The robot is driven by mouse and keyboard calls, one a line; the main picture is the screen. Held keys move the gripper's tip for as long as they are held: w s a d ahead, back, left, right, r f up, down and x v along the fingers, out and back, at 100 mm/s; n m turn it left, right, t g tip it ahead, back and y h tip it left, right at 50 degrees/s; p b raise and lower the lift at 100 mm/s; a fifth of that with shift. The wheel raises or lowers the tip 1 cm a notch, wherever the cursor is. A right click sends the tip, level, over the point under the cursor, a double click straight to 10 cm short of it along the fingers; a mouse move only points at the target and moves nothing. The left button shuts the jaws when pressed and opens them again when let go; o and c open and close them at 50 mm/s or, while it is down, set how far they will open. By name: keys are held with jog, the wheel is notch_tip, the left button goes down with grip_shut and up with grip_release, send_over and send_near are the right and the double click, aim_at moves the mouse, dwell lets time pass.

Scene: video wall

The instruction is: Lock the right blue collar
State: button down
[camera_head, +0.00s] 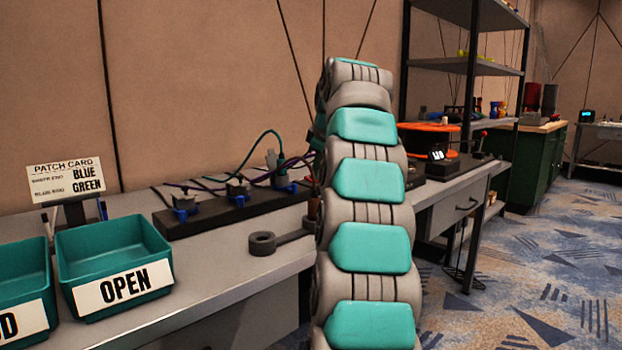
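A long black block (215,217) lies along the back of the grey bench. Several grey connectors with blue collars stand on it: a left blue collar (182,214), a middle one (237,198) and the rightmost visible one (281,181). A green cable and dark and purple cables run among them. I cannot tell whether any collar is locked. My grey and teal arm rises in front of the bench and hides the block's right end. My gripper does not show; it may be behind the arm.
A teal bin marked OPEN (112,240) and another teal bin (22,280) stand at the left. A patch card (66,179) reading BLUE and GREEN stands behind them. A dark round object (263,243) lies before the block. A shelf rack (468,66) stands right.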

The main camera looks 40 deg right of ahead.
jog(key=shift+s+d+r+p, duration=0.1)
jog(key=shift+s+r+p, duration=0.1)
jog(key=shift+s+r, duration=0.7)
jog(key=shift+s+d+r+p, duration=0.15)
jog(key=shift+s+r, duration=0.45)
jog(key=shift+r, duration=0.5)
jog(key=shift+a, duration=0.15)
